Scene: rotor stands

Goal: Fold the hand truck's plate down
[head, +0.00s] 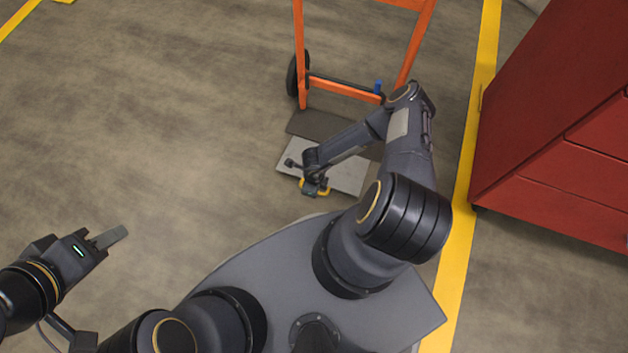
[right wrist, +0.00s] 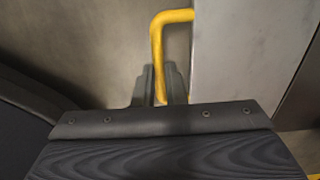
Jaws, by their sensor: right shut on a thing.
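The orange hand truck (head: 341,88) stands beyond my right arm, with a dark wheel at its left. Its light grey plate (head: 347,177) extends toward me, with a dark strip (head: 314,124) between it and the frame. I cannot tell whether the plate touches the floor. The plate also shows in the right wrist view (right wrist: 236,60). My right gripper (head: 315,188) is at the plate's near edge, shut on the yellow handle (right wrist: 157,50). The arm hides part of the plate. My left gripper (head: 118,235) is apart from the truck at the left; its fingers look together and empty.
A red cabinet (head: 560,150) with drawers stands at the right, beyond a yellow floor line (head: 466,200). A small blue part (head: 378,86) shows low on the truck's frame. The floor left of the truck is clear.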

